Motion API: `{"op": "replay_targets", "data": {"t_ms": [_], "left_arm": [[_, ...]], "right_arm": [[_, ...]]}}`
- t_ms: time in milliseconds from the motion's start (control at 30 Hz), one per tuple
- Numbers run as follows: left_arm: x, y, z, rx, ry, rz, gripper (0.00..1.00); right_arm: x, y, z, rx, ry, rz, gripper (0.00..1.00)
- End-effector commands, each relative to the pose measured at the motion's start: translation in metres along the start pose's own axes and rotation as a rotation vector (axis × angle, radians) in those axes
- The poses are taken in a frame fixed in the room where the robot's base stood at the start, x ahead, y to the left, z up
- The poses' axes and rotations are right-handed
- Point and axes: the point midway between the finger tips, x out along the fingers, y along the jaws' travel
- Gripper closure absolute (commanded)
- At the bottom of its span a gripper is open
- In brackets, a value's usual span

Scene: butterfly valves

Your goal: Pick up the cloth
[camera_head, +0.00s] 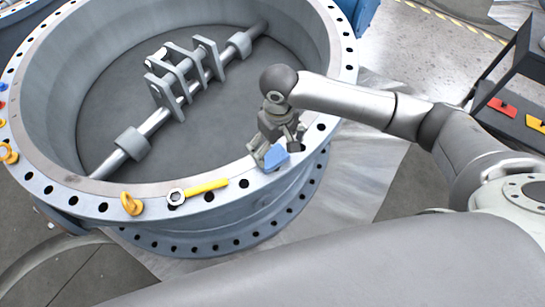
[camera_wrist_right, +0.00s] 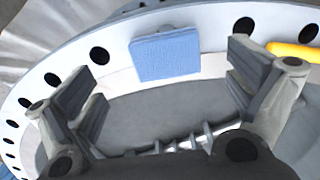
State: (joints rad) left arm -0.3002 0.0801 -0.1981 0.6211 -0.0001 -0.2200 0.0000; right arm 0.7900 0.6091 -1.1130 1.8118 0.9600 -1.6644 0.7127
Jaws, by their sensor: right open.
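The blue cloth (camera_head: 276,156) lies on the near right part of the valve's flange rim. It also shows in the right wrist view (camera_wrist_right: 166,55), flat on the rim and ahead of the fingers. My right gripper (camera_head: 272,147) is just above and beside the cloth, pointing down. In the right wrist view my right gripper (camera_wrist_right: 160,85) has its fingers wide apart, with the cloth between their directions and nothing held. In the head view the gripper partly hides the cloth, and I cannot tell if a finger touches it. My left gripper is not in view.
The large valve flange (camera_head: 75,188) has bolt holes around its rim. A yellow-handled wrench (camera_head: 200,189) and a yellow eyebolt (camera_head: 131,204) lie on the rim left of the cloth. A dark cart (camera_head: 508,120) with red and yellow items stands at the right.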

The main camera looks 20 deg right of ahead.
Motion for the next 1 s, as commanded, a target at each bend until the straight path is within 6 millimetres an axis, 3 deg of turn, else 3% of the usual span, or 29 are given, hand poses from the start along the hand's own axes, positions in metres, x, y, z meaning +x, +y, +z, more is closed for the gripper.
{"op": "replay_targets", "data": {"t_ms": [167,433,767,1000], "left_arm": [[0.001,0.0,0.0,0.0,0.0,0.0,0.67],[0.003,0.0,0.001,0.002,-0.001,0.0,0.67],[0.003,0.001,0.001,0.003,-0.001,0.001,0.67],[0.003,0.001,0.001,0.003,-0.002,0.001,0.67]], "right_arm": [[0.013,-0.001,-0.001,0.0,-0.001,0.001,0.0],[0.052,-0.005,-0.005,0.0,0.0,0.001,0.0],[0.059,-0.005,-0.005,-0.002,0.002,0.0,0.0],[0.059,-0.005,-0.005,-0.002,0.002,0.0,0.31]]}}
